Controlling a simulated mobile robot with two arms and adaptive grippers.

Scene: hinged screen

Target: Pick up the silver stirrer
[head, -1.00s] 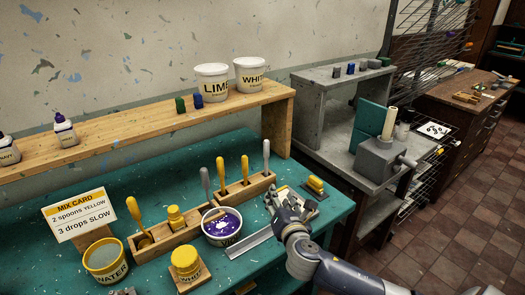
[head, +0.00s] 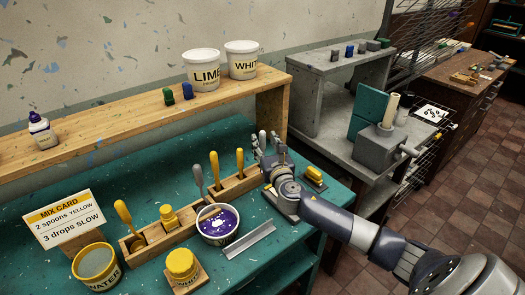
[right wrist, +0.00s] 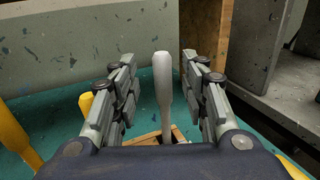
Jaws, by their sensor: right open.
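The silver stirrer (head: 262,139) stands upright at the right end of the wooden rack (head: 234,189), its lower part hidden in the head view by my right gripper (head: 270,147). In the right wrist view its pale grey handle (right wrist: 163,88) rises between the two fingers of my open right gripper (right wrist: 162,98). A gap shows on both sides of the handle, and its foot sits in the rack. My left gripper is out of view.
Two yellow-handled tools (head: 240,162) and a darker grey handle (head: 198,180) stand left of the gripper. A purple paint bowl (head: 218,238), metal strip (head: 248,241) and yellow block (head: 314,176) are nearby. A wooden shelf (head: 120,128) runs behind.

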